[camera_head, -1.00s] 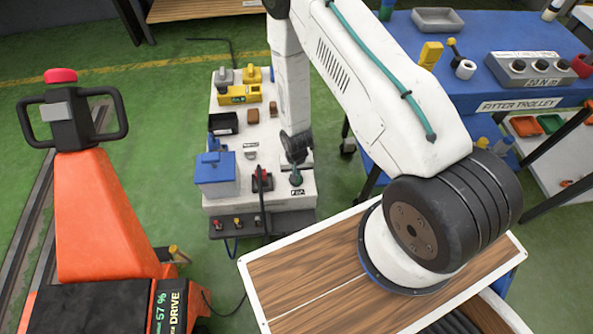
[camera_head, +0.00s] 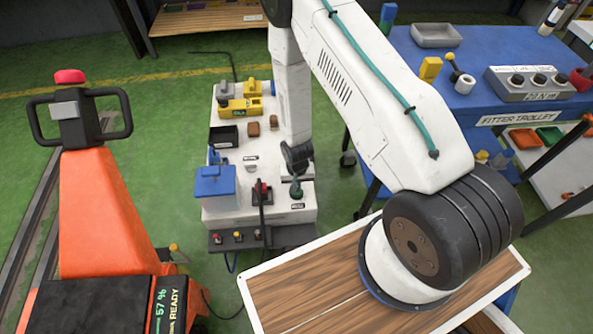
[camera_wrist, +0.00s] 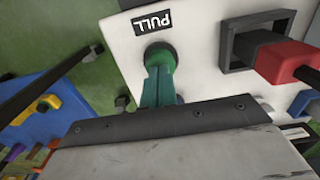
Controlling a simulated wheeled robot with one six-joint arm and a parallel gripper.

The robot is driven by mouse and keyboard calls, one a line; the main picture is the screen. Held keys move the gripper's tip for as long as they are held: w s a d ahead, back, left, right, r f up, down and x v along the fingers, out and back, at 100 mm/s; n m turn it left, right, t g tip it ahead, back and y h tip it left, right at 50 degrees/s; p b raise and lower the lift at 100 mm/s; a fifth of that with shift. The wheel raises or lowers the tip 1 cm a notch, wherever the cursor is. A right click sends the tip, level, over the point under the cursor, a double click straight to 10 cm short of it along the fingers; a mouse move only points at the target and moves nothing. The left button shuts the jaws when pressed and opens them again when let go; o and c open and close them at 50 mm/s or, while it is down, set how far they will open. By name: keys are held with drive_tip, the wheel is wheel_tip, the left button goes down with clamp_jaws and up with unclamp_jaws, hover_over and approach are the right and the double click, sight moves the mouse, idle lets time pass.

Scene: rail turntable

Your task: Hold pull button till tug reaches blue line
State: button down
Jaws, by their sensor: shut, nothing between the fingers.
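The pull button, a dark green round knob (camera_wrist: 161,54), sits beside a PULL label on a white panel in the wrist view. The label (camera_head: 297,206) also shows in the head view at the white console's front right. My gripper (camera_wrist: 158,72) is shut and empty, its narrow teal fingers pointing at the button and overlapping it in the picture. In the head view my gripper (camera_head: 296,188) is over the same spot. Whether the fingertips press or only hover cannot be told.
The white console (camera_head: 225,214) also carries a red-handled lever (camera_wrist: 285,60) close to the button and a blue box (camera_head: 215,187). A blue fitter trolley (camera_head: 455,112) stands right.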

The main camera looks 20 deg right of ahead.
wheel_tip(320, 180, up, 12)
drive_tip(key=shift+r, duration=0.15)
drive_tip(key=shift+w, duration=0.1)
idle(1.0)
drive_tip(key=s+d+r+n, duration=0.1)
drive_tip(key=s+r, duration=0.6)
drive_tip(key=r, duration=0.8)
drive_tip(key=s+d+r+n+t, duration=0.1)
drive_tip(key=s+r, duration=0.7)
drive_tip(key=r, duration=0.7)
drive_tip(key=s+d+r+n, duration=0.1)
drive_tip(key=s+r, duration=0.6)
drive_tip(key=r, duration=0.9)
drive_tip(key=shift+s+n, duration=0.25)
drive_tip(key=shift+n, duration=0.05)
drive_tip(key=shift+a+r, duration=0.1)
